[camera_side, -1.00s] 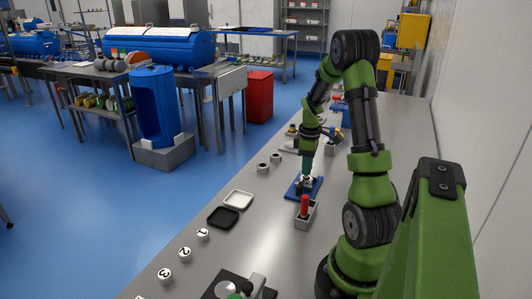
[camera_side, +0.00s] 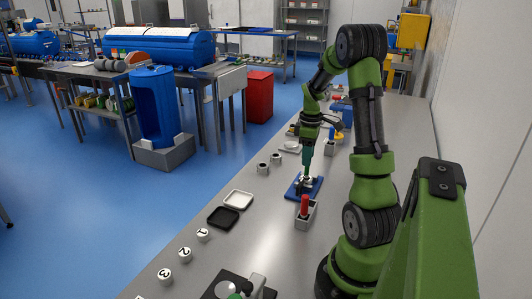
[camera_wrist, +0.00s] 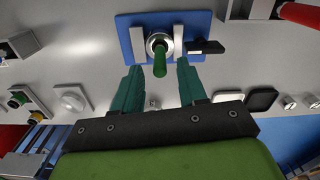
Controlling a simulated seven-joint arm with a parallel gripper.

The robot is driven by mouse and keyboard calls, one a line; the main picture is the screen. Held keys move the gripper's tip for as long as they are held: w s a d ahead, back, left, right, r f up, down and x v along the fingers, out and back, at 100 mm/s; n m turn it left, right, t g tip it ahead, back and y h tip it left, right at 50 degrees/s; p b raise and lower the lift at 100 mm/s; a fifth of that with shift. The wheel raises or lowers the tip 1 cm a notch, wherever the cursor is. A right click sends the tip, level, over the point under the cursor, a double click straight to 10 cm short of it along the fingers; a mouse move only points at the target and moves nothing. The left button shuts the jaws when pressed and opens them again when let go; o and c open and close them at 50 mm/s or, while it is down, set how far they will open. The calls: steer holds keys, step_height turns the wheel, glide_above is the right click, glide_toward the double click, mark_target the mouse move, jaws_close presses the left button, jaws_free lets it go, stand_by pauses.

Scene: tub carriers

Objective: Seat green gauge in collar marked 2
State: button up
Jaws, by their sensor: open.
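The green gauge (camera_wrist: 160,62) stands in a silver ring on a blue plate (camera_wrist: 198,20) in the wrist view. The plate also shows in the side view (camera_side: 293,190), where the gauge is hard to make out. My gripper (camera_wrist: 160,66) is open, with one teal finger on each side of the gauge and gaps showing in the picture. In the side view my gripper (camera_side: 308,172) points down over the plate. The collar marked 2 (camera_side: 184,254) stands on the bench at the lower left, between the collar marked 1 (camera_side: 203,234) and the collar marked 3 (camera_side: 165,276).
A grey block with a red peg (camera_side: 305,207) stands close to the plate. A black tray (camera_side: 222,217) and a white tray (camera_side: 238,199) lie between plate and collars. Two small grey cylinders (camera_side: 263,168) stand left of the plate. A black piece (camera_wrist: 207,47) lies beside the ring.

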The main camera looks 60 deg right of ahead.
step_height(320, 180, up, 7)
steer(key=shift+r, duration=0.2)
steer(key=w+a+r+m+t, duration=0.1)
steer(key=w+a+r+t, duration=0.15)
steer(key=a, duration=0.65)
steer(key=w+a+r+m+t, duration=0.1)
steer(key=w+a+r, duration=0.3)
steer(key=a, duration=0.5)
steer(key=s+a+m+t+y, duration=0.1)
steer(key=s+a+t, duration=0.1)
steer(key=a, duration=0.7)
steer(key=s+a+m+t+y, duration=0.1)
steer(key=s+a+m, duration=0.1)
steer(key=a, duration=0.7)
steer(key=shift+s+r+t, duration=0.25)
steer(key=shift+s+t, duration=0.1)
steer(key=shift+s, duration=0.15)
steer(key=shift+a, duration=0.1)
